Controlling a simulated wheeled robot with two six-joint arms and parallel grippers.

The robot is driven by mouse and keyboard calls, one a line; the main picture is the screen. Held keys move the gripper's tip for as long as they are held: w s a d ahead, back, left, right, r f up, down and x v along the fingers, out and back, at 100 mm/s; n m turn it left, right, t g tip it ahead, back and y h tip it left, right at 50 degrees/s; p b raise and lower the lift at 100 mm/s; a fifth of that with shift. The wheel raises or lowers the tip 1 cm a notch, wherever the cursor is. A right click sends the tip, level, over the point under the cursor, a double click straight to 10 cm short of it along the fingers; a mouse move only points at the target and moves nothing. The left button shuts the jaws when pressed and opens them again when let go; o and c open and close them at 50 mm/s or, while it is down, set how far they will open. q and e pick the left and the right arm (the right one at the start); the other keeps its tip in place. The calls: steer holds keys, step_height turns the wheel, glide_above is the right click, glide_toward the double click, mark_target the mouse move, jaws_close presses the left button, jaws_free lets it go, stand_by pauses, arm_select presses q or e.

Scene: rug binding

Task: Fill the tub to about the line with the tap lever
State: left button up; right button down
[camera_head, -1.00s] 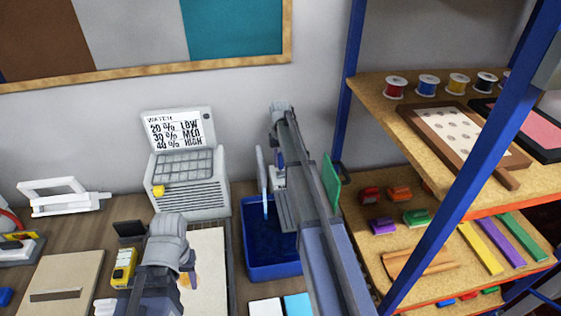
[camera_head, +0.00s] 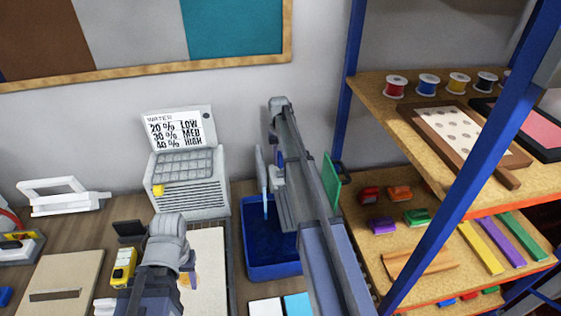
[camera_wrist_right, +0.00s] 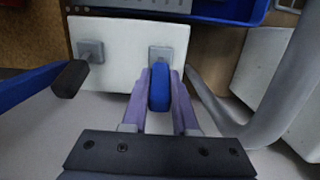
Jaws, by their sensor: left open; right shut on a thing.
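The blue tub (camera_head: 248,250) stands on the counter below the grey tap spout (camera_head: 262,178). A thin pale-blue stream (camera_head: 266,207) runs from the spout into the tub. Dark blue water shows inside, but I cannot make out the line. My right gripper (camera_head: 280,163) is shut on the blue tap lever (camera_wrist_right: 159,88), which sits between its lilac fingers in the right wrist view. My right arm covers the tub's right side. My left gripper (camera_head: 186,262) is open at the left of the tub, its fingers mostly hidden by my wrist.
A grey machine (camera_head: 188,180) with a card (camera_head: 180,130) reading WATER, 20% LOW, 30% MED, 40% HIGH stands behind. A yellow device (camera_head: 123,268) lies left of my left wrist. Shelves (camera_head: 370,225) with spools and coloured blocks rise at the right.

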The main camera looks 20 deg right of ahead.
steer(key=shift+w+d+f+g, duration=0.1)
steer(key=shift+w+f+g, duration=0.1)
steer(key=shift+w+g, duration=0.25)
steer(key=shift+g, duration=0.25)
steer(key=shift+s+r, duration=0.1)
steer(key=c, duration=0.7)
jaws_free()
steer(key=shift+r, duration=0.15)
steer(key=p+v, duration=0.7)
steer(key=shift+d+r, duration=0.2)
steer(key=shift+r, duration=0.05)
